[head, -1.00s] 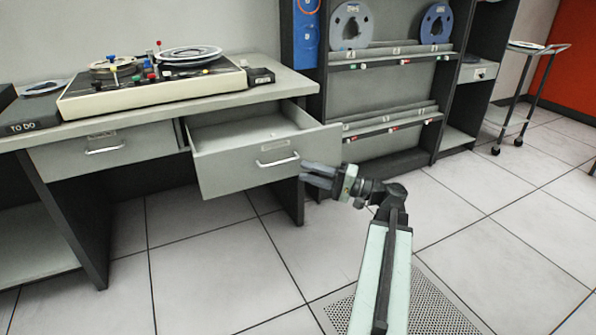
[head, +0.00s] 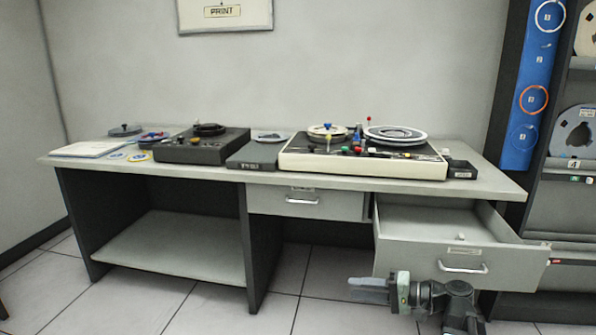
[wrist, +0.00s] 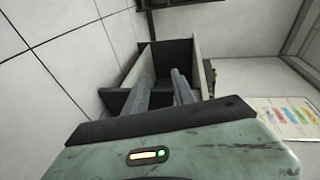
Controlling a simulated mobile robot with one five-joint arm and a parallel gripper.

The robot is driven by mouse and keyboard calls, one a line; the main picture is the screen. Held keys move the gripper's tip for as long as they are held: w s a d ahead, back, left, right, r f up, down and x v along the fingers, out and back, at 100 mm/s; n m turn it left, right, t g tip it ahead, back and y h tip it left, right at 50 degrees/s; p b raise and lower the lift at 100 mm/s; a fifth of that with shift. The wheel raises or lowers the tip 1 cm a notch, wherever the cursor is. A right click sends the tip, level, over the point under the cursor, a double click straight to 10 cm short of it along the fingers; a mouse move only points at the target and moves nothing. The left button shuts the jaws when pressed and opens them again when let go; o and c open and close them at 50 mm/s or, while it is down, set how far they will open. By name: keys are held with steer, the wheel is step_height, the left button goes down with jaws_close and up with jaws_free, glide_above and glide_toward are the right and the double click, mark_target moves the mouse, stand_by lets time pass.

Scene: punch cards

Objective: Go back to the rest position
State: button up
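My gripper (head: 362,290) is low in front of the desk in the head view, below and left of the open drawer's handle. Its fingers point left. In the wrist view the two fingers (wrist: 162,92) stand apart with a gap between them, and I see nothing held. The right-hand drawer (head: 420,259) is pulled out of the desk, with a small pale object (head: 461,237) inside. My gripper looks apart from the drawer, but the exact distance is hard to tell.
The desk (head: 120,166) carries a reel machine (head: 360,166), a dark box machine (head: 202,147) and small items. The left drawer (head: 306,202) is shut. A reel rack (head: 570,195) stands at right. Tiled floor (head: 140,305) is open in front.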

steer(key=s+a+f+n+g+h, duration=0.1)
steer(key=s+a+f+n+g, duration=0.15)
steer(key=a, duration=0.55)
steer(key=s+a+f+n+g+h+p, duration=0.2)
steer(key=s+f+g+h, duration=0.2)
steer(key=f+h, duration=0.65)
steer(key=d+f+m+h, duration=0.1)
steer(key=d+f+h, duration=0.25)
steer(key=d, duration=0.65)
step_height(320, 180, up, 38)
steer(key=a+p, duration=0.1)
steer(key=p, duration=3.7)
steer(key=shift+s+y, duration=0.25)
steer(key=shift+y, duration=0.05)
